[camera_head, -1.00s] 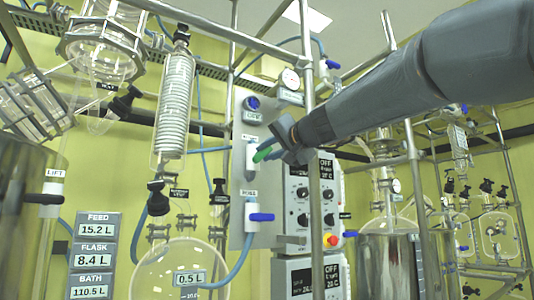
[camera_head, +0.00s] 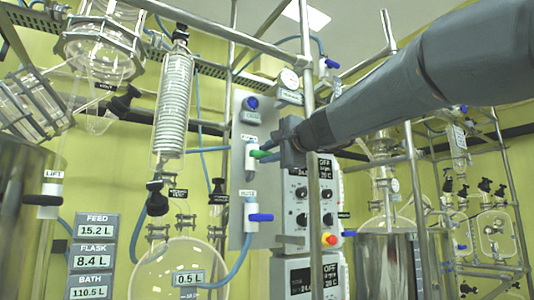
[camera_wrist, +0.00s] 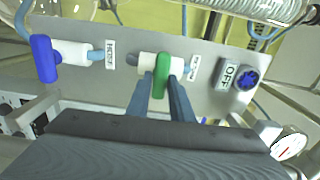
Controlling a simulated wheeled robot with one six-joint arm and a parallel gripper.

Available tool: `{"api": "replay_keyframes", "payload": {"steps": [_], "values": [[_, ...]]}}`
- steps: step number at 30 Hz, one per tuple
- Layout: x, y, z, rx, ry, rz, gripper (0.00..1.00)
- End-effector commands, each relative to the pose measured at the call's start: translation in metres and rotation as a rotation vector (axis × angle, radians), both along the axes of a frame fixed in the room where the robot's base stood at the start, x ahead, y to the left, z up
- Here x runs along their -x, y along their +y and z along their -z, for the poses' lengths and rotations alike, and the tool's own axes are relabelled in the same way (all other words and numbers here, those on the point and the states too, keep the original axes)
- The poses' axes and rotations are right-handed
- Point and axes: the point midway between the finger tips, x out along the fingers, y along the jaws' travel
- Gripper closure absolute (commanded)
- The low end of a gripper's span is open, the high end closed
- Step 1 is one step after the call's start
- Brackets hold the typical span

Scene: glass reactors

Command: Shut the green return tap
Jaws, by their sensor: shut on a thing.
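The green return tap (camera_head: 260,154) has a green lever on a white valve body, mounted on a grey panel. In the wrist view the green lever (camera_wrist: 162,76) lies across the line of its white body. My gripper (camera_head: 274,152) reaches in from the right, level with the tap. In the wrist view my gripper's two fingers (camera_wrist: 163,92) stand either side of the lever and are shut on it.
A blue-handled tap (camera_head: 261,217) sits lower on the same panel (camera_head: 236,185). A blue round knob (camera_head: 252,103) with an OFF label is above. A steel upright (camera_head: 313,190) stands close to my gripper. A glass flask (camera_head: 160,275) is below left.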

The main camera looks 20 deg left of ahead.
Motion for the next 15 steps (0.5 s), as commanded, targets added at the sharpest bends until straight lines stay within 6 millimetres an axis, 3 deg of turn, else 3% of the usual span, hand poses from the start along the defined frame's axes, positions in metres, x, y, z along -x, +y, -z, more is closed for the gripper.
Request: {"api": "replay_keyframes", "payload": {"steps": [15], "values": [[-0.0001,0.0002,0.0012,-0.02,0.025,0.0,1.0]]}}
